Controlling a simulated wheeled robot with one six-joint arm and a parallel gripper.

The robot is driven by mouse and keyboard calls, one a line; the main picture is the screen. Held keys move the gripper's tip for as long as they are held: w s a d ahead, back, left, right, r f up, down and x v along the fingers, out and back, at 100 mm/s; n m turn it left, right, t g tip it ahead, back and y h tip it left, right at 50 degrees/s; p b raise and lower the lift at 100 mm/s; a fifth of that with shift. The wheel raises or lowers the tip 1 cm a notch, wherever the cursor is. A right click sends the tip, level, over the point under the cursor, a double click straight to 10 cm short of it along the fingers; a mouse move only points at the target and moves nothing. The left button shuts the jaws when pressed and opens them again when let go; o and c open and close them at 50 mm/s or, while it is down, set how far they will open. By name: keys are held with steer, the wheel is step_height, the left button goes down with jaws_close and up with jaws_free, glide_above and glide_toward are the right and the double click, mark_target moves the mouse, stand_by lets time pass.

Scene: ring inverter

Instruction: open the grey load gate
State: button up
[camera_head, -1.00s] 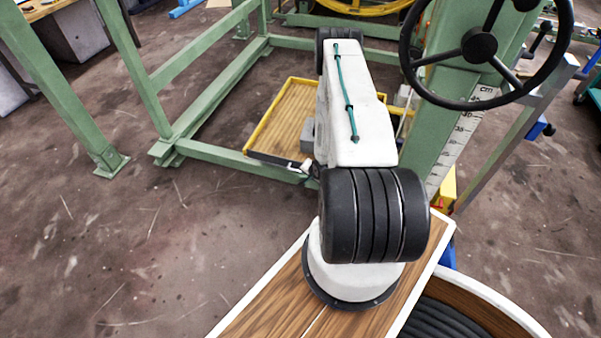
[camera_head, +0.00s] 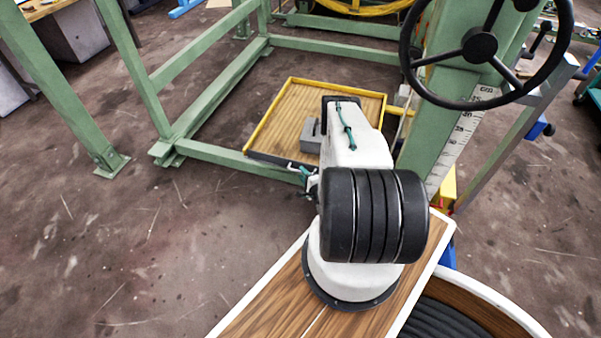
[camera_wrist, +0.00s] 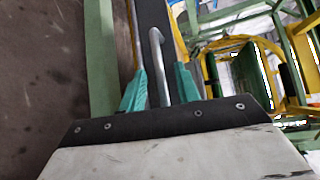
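The grey load gate (camera_head: 268,160) is a dark grey bar along the near edge of the yellow-framed wooden platform in the head view. In the wrist view, a dark bar (camera_wrist: 154,14) runs away from me, with a bent grey metal handle (camera_wrist: 157,55) beside it. My gripper (camera_wrist: 160,88) has its two teal fingers apart, one on each side of the handle, with gaps showing. In the head view my gripper (camera_head: 304,178) is by the right end of the gate, partly hidden by my arm.
A grey block (camera_head: 310,136) sits on the wooden platform (camera_head: 285,112). Green frame beams (camera_head: 235,166) surround it. A green column with a scale (camera_head: 457,135) and a black handwheel (camera_head: 480,45) stand at right. The floor at left is open.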

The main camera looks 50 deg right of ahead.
steer(key=shift+x, duration=1.25)
jaws_close()
